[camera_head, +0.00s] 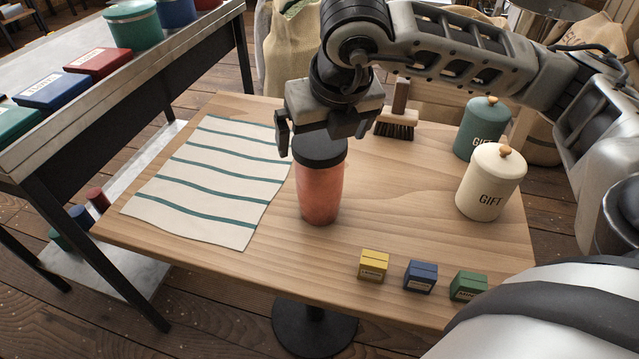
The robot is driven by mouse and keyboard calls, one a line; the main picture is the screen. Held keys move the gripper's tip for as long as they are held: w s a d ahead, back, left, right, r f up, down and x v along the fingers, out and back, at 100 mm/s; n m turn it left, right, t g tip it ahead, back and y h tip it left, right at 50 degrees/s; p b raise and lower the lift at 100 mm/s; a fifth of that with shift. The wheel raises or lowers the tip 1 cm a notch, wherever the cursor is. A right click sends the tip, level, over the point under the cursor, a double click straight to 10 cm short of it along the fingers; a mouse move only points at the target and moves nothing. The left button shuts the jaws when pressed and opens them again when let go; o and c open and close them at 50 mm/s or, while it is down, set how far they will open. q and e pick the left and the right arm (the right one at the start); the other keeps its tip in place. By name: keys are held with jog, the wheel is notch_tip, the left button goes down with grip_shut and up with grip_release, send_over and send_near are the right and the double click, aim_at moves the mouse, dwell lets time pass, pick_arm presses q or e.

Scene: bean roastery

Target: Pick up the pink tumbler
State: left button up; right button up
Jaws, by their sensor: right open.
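The pink tumbler (321,193) stands upright near the middle of the wooden table. It has a black lid, and the lid's top is partly hidden by my right gripper. My right gripper (308,148) is open, just above and behind the lid, with one finger at its left side. I cannot tell whether the fingers touch the lid. My left gripper is not in view.
A striped cloth (205,182) lies left of the tumbler. Yellow (374,265), blue (420,277) and green (468,286) small boxes line the front edge. A cream canister (491,184), a teal canister (481,128) and a brush (396,119) stand right and behind.

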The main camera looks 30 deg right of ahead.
aim_at(321, 143)
jog(key=x, duration=0.5)
jog(key=shift+w+f, duration=0.1)
jog(key=shift+f, duration=0.05)
jog(key=c, duration=1.4)
